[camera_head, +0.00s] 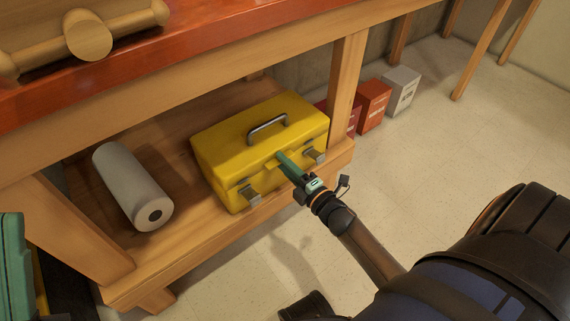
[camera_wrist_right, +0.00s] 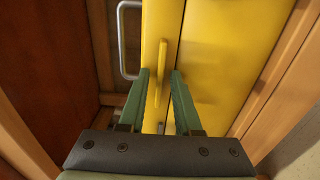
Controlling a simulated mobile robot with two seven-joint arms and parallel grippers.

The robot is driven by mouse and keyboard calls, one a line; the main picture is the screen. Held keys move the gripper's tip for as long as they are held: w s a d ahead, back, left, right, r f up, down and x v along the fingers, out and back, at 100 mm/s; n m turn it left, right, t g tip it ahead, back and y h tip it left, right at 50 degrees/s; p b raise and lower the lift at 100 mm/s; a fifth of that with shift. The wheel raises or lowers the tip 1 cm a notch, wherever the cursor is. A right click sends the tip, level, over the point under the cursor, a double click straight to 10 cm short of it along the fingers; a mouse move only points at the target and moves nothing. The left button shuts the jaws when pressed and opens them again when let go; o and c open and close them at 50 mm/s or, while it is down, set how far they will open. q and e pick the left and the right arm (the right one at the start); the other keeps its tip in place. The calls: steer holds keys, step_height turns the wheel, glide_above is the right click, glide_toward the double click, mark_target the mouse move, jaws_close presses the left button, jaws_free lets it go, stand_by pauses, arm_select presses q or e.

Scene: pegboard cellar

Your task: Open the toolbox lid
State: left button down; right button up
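The yellow toolbox (camera_head: 230,145) sits on the lower wooden shelf of the workbench, with its lid down. A grey metal handle (camera_head: 267,129) is on top of the lid, and two grey latches (camera_head: 250,194) are on the front. My right gripper (camera_head: 283,159) is at the middle of the lid's front edge. In the right wrist view, its green fingers (camera_wrist_right: 159,88) stand apart on either side of a yellow tab (camera_wrist_right: 160,68) that sticks out from the lid edge. Contact with the tab is not clear.
A white paper roll (camera_head: 130,185) lies on the shelf left of the toolbox. A wooden leg (camera_head: 346,85) stands just right of it. The red bench top (camera_head: 220,40) overhangs the back. Red and white boxes (camera_head: 372,103) stand behind the leg. The floor in front is clear.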

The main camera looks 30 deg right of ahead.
jaws_close()
stand_by(1.2)
